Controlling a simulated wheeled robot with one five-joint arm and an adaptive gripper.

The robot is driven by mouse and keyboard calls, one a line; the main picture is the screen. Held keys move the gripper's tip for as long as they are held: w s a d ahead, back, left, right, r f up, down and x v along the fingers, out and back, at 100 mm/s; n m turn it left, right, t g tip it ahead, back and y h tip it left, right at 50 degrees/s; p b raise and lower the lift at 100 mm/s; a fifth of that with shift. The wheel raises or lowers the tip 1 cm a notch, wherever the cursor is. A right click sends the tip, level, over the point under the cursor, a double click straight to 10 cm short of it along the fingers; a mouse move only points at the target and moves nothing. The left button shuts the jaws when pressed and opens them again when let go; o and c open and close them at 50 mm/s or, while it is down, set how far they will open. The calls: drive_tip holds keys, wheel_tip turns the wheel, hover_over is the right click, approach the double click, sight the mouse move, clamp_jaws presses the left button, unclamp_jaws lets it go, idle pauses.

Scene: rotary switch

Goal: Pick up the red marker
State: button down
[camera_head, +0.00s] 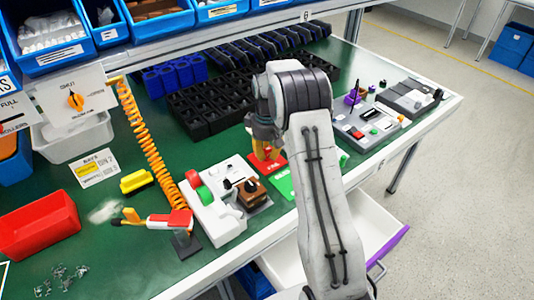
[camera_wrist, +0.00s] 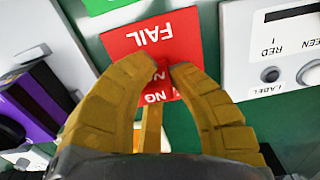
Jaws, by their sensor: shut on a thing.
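A red card lettered FAIL (camera_wrist: 150,32) lies on the green bench top in the wrist view. It also shows under my gripper in the head view (camera_head: 279,163). A small red marker (camera_wrist: 162,92) with white letters like NG shows between my yellow-brown fingers in the wrist view. My gripper (camera_wrist: 169,68) is shut on it, low over the card. In the head view my gripper (camera_head: 265,150) points down at the card, and the marker cannot be told apart there. Whether the marker still touches the card is unclear.
A white switch box (camera_head: 217,208) with green and red knobs stands left of my gripper. A green card (camera_head: 284,186) lies close by. Black bins (camera_head: 205,110) stand behind. A grey panel with buttons (camera_head: 367,125) is at the right. An open drawer (camera_head: 365,232) juts out in front.

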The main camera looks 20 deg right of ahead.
sight(267, 149)
wheel_tip(267, 149, up, 4)
drive_tip(key=shift+r, duration=0.1)
drive_tip(key=w+d+r+p, duration=0.6)
drive_tip(key=d+p, duration=0.1)
drive_tip(key=d, duration=0.2)
drive_tip(key=shift+w+d+r, duration=0.15)
drive_tip(key=shift+d+r, duration=0.15)
drive_tip(key=shift+r, duration=0.05)
